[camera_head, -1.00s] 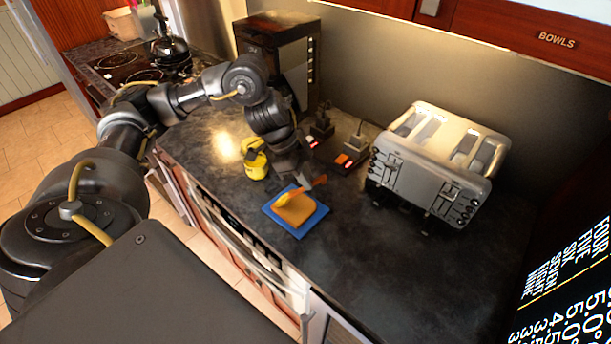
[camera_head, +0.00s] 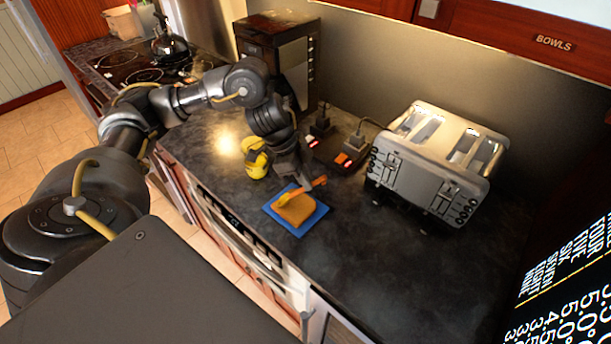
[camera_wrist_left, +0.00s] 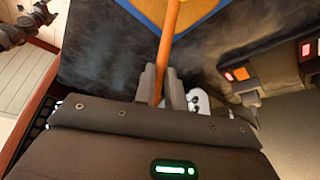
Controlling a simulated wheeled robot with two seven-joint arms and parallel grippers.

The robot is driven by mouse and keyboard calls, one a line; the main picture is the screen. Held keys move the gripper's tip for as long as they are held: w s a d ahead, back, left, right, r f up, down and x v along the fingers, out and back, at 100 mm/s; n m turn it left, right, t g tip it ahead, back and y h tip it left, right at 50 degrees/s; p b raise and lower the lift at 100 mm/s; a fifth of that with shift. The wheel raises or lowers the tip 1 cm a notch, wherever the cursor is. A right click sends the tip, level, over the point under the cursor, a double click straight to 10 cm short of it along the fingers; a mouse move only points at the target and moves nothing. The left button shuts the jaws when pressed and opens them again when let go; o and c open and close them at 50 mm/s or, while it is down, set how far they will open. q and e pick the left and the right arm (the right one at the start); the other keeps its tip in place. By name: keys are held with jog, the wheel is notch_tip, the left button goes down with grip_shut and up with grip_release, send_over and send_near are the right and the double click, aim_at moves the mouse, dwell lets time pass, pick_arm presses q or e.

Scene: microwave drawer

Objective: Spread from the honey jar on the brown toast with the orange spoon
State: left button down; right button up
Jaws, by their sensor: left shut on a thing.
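The brown toast (camera_head: 296,210) lies on a blue square board (camera_head: 318,217) on the dark counter. My left gripper (camera_head: 306,178) is just beyond the toast, shut on the orange spoon (camera_head: 318,182). The spoon slants over the toast; I cannot tell whether its tip touches it. In the left wrist view the spoon handle (camera_wrist_left: 171,38) runs between the fingers (camera_wrist_left: 161,82) toward the toast (camera_wrist_left: 186,8), and its tip is out of frame. The yellow honey jar (camera_head: 256,160) stands left of the gripper, partly hidden by the arm. My right gripper is not in view.
A large silver toaster (camera_head: 436,160) stands to the right. Dark devices with red lights (camera_head: 343,158) sit behind the board. A black coffee-machine-like appliance (camera_head: 278,55) stands at the back. The front right counter (camera_head: 400,265) is clear.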

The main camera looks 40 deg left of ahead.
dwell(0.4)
pick_arm(q)
jog(key=shift+s+d+p, duration=0.15)
jog(key=shift+d+p, duration=0.75)
jog(key=shift+d, duration=0.5)
jog(key=shift+s+d+p, duration=0.1)
jog(key=shift+d+p, duration=0.65)
jog(key=shift+d, duration=0.65)
jog(key=shift+f, duration=0.1)
jog(key=shift+a, duration=0.1)
jog(key=shift+a, duration=1.3)
jog(key=shift+a, duration=0.1)
